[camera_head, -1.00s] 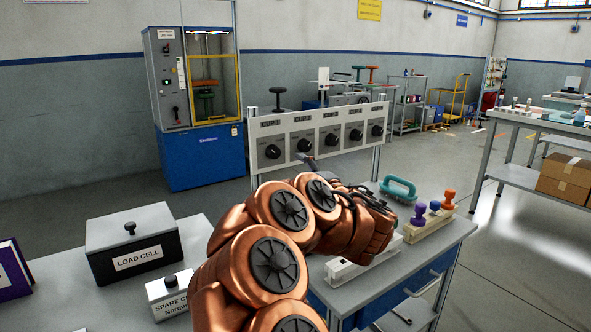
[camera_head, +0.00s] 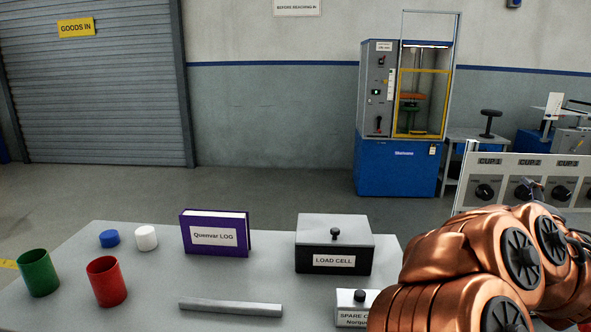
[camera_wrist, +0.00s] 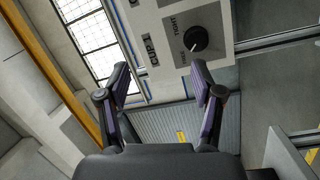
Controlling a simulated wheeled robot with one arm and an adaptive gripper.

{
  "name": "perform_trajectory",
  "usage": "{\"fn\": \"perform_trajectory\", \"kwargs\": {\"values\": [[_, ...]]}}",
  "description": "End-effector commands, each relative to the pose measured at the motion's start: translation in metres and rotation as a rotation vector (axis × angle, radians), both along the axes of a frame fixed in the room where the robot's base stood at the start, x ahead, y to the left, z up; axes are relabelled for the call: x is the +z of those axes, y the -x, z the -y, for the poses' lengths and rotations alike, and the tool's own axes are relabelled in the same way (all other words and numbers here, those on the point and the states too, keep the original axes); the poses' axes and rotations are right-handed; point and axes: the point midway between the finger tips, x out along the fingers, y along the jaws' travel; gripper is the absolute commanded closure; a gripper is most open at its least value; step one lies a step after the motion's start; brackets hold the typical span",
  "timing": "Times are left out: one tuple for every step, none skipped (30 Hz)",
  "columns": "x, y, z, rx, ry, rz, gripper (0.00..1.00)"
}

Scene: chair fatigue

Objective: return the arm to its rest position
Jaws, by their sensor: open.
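My gripper (camera_wrist: 160,90) shows in the wrist view with its two fingers spread apart and nothing between them. Behind the fingers are a pale panel with a black knob (camera_wrist: 196,38), a window and the grey shutter. In the head view my copper-coloured arm is folded at the lower right, in front of the cup panel (camera_head: 480,167). The fingers cannot be made out in the head view.
A table (camera_head: 230,280) holds a LOAD CELL box (camera_head: 333,243), a purple log book (camera_head: 214,233), a grey bar (camera_head: 230,307), a red cup (camera_head: 107,282), a green cup (camera_head: 38,273), two small caps and a spare box (camera_head: 352,305) close to my arm. A blue test cabinet (camera_head: 397,165) stands behind.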

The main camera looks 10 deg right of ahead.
Motion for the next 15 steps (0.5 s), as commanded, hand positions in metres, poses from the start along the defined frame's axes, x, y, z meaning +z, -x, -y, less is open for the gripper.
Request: {"fn": "perform_trajectory", "kwargs": {"values": [[0.02, -0.003, -0.004, -0.026, -0.025, 0.01, 0.34], [0.025, -0.003, -0.005, -0.05, -0.043, 0.013, 0.34], [0.031, -0.003, -0.007, -0.076, -0.068, 0.016, 0.34], [0.034, -0.002, -0.007, -0.1, -0.09, 0.017, 0.34], [0.038, -0.002, -0.009, -0.118, -0.112, 0.022, 0.34], [0.042, -0.001, -0.011, -0.146, -0.143, 0.023, 0.34], [0.045, 0.0, -0.013, -0.164, -0.166, 0.026, 0.34], [0.047, 0.001, -0.015, -0.186, -0.191, 0.026, 0.34], [0.05, 0.002, -0.019, -0.209, -0.223, 0.029, 0.34], [0.052, 0.003, -0.022, -0.227, -0.25, 0.028, 0.34], [0.054, 0.005, -0.025, -0.244, -0.275, 0.028, 0.34], [0.055, 0.007, -0.03, -0.267, -0.311, 0.027, 0.34], [0.055, 0.008, -0.034, -0.284, -0.34, 0.023, 0.34], [0.055, 0.009, -0.038, -0.299, -0.37, 0.02, 0.34], [0.054, 0.011, -0.044, -0.321, -0.41, 0.014, 0.34]]}}
